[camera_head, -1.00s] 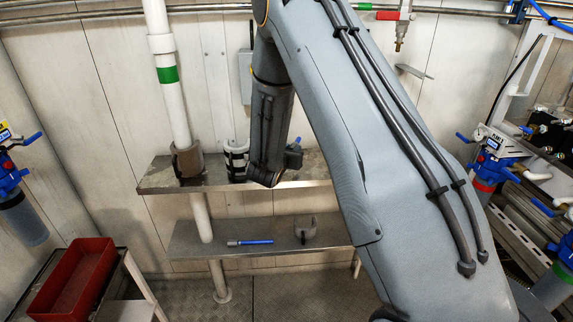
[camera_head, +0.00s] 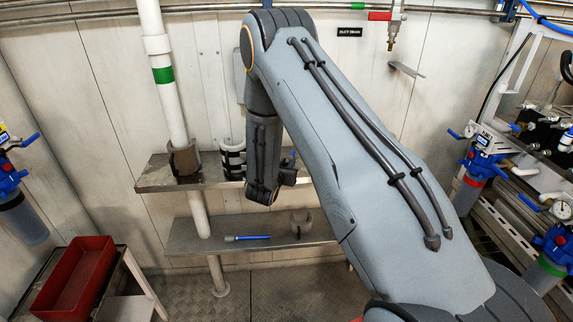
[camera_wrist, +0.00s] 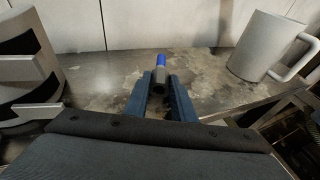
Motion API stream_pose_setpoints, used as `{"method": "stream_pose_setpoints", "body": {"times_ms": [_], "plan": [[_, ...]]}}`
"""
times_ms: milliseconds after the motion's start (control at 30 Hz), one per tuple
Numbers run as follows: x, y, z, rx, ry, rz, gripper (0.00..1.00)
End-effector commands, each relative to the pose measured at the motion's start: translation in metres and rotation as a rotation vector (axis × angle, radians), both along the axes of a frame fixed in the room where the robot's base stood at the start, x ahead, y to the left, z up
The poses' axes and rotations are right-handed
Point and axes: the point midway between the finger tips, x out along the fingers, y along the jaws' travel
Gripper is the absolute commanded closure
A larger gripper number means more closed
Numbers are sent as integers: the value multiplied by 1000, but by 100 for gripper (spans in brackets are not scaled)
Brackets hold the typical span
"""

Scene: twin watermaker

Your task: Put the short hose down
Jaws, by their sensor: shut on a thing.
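The short hose (camera_wrist: 158,78), a dark grey tube with a blue end, shows in the wrist view between the two dark blue fingers of my gripper (camera_wrist: 160,92). My gripper is shut on it. The hose points away from the wrist camera, its open grey end facing me and its blue end farther off. It is over the worn metal upper shelf (camera_wrist: 110,92); I cannot tell whether it touches the surface. In the head view my arm covers most of the gripper, and only a small dark and blue part shows beside the wrist above the upper shelf (camera_head: 158,183).
A pale mug (camera_wrist: 266,46) stands right of the hose. A black-and-white holder (camera_head: 232,158) and a brown collar around the pipe (camera_head: 185,160) are on the left. The lower shelf (camera_head: 190,240) bears a blue-and-white tool (camera_head: 248,238) and a grey clip (camera_head: 301,224). A red bin (camera_head: 72,280) is at lower left.

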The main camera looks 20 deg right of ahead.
Motion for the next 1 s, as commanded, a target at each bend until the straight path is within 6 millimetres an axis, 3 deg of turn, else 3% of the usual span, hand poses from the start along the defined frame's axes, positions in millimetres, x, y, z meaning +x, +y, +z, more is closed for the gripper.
{"method": "stream_pose_setpoints", "body": {"times_ms": [133, 167, 267, 667, 1000], "plan": [[0, 0, -4, 0, 0, 0, 100], [0, 0, -4, 1, 1, 0, 76], [0, 0, -3, 1, 1, 0, 59], [0, 0, 2, 0, 0, 0, 58], [-47, 37, 16, 1, 1, 3, 58]]}}
